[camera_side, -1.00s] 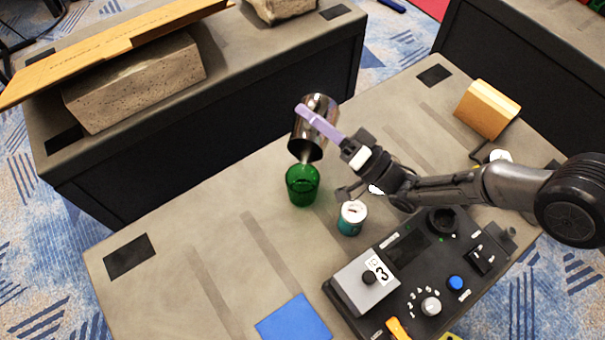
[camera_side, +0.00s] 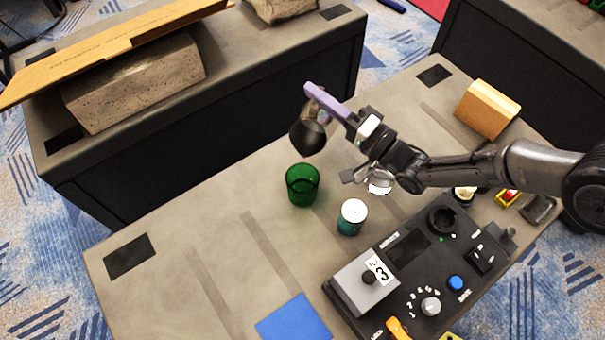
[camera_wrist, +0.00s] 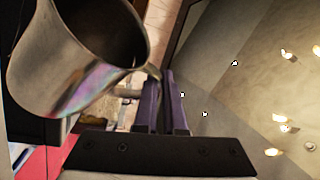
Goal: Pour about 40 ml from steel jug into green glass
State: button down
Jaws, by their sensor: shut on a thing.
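The steel jug (camera_side: 308,137) hangs in the air above and slightly behind the green glass (camera_side: 302,188), apart from it. It is tilted, with a dark round end facing the side camera. No stream shows between jug and glass. My gripper (camera_side: 315,94), with purple fingers, is shut on the jug's handle. In the wrist view, the jug (camera_wrist: 75,80) fills the upper left, its mouth toward the upper right, and my gripper's fingers (camera_wrist: 163,95) are close together at the handle. The glass stands upright on the table; its liquid level cannot be made out.
A teal can (camera_side: 352,218) stands right of the glass, near a black control panel (camera_side: 420,270). A blue square (camera_side: 293,318) lies at the table's front. A wooden block (camera_side: 487,109) stands at the back right. The table (camera_side: 180,265) left of the glass is clear.

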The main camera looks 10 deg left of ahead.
jog(key=shift+w+d+f+m+h, duration=0.1)
jog(key=shift+w+f+m+h, duration=0.25)
jog(key=shift+w+m, duration=0.2)
jog(key=w+m, duration=0.1)
jog(key=w+m+h, duration=0.1)
jog(key=m, duration=0.1)
jog(key=shift+w+d+r+m, duration=0.1)
jog(key=shift+d+m, duration=0.1)
jog(key=shift+m, duration=0.05)
jog(key=w+f, duration=0.1)
jog(key=w+f+m+g, duration=0.1)
jog(key=shift+d+f+m+h, duration=0.15)
jog(key=shift+f+m+h, duration=0.15)
jog(key=shift+h, duration=0.05)
jog(key=w+f+m+g+h, duration=0.1)
jog(key=w+f+m+g, duration=0.1)
jog(key=f, duration=0.7)
jog(key=shift+w+m, duration=0.9)
jog(key=shift+m, duration=0.3)
jog(key=shift+f, duration=0.1)
